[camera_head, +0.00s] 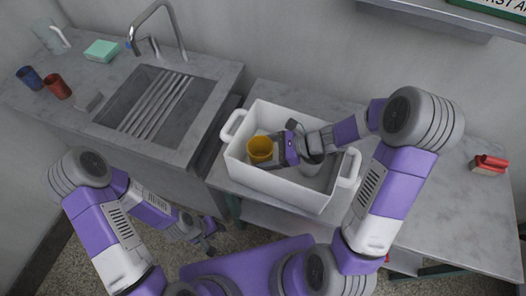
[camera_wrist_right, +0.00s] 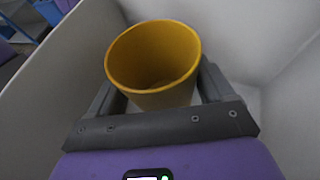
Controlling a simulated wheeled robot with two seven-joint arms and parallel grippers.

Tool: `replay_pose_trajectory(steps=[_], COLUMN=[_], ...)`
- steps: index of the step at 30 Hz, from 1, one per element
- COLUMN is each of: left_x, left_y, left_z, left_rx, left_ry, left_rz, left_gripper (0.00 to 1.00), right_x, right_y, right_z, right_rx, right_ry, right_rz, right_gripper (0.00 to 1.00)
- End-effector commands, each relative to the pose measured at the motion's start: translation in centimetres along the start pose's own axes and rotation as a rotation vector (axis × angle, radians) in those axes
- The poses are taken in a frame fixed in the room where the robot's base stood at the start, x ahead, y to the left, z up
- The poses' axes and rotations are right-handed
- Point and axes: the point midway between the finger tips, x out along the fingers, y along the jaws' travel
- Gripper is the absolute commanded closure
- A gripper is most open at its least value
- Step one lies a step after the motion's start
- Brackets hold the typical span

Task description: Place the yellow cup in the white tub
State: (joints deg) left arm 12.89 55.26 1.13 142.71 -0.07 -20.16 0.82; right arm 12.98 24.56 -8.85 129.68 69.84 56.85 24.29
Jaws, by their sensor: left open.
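The yellow cup (camera_head: 260,149) is upright inside the white tub (camera_head: 281,193), toward its left end. My right gripper (camera_head: 280,150) reaches into the tub from the right. In the right wrist view the cup (camera_wrist_right: 155,65) sits between the two fingers of the right gripper (camera_wrist_right: 160,88), which press close on both its sides. The cup's base is hidden, so I cannot tell whether it touches the tub floor. My left gripper (camera_head: 208,243) is low at the front left, away from the tub, open and empty.
The tub stands on a grey counter (camera_head: 440,215). A red-handled brush (camera_head: 489,163) lies at right. On the left are a sink (camera_head: 155,105) with a tap (camera_head: 160,25), a blue cup (camera_head: 29,78), a red cup (camera_head: 57,87), a pitcher (camera_head: 49,37) and a green sponge (camera_head: 102,50).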

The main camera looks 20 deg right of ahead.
Motion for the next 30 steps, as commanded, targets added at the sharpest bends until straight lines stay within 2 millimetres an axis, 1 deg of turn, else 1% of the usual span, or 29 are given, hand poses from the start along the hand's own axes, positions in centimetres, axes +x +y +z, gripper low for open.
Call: replay_pose_trajectory(steps=[1,3,11,14,16,24,27,30], left_x=[0.0,0.0,-0.1,-0.7,-1.3,-2.6,-2.9,-3.2], left_y=[0.0,0.0,0.1,0.2,0.5,1.0,1.1,1.2], left_z=[0.0,0.0,0.0,0.0,0.1,0.1,0.1,0.1], left_rx=[0.0,0.0,0.0,0.0,0.0,0.0,0.0,0.0], left_ry=[0.0,0.0,0.0,0.0,0.0,0.0,0.0,0.0], left_rz=[0.0,0.0,0.0,0.0,0.0,0.0,0.0,0.0], left_gripper=[0.57,0.57,0.57,0.57,0.57,0.57,0.57,0.57], right_x=[0.0,0.0,-0.1,-0.3,-0.6,-7.0,-9.1,-10.7], right_y=[0.0,0.0,0.0,0.0,0.0,-0.1,-0.1,-0.1], right_z=[0.0,0.0,0.2,0.8,1.6,1.4,1.3,1.3], right_rx=[0.0,0.0,-0.001,-0.001,-0.002,0.0,-0.001,0.0], right_ry=[0.0,0.0,0.0,0.0,0.0,0.001,0.001,0.001], right_rz=[0.0,0.0,0.0,0.0,0.0,-0.005,-0.006,-0.003], right_gripper=[0.1,0.0,0.0,0.0,0.0,0.0,0.0,0.0])
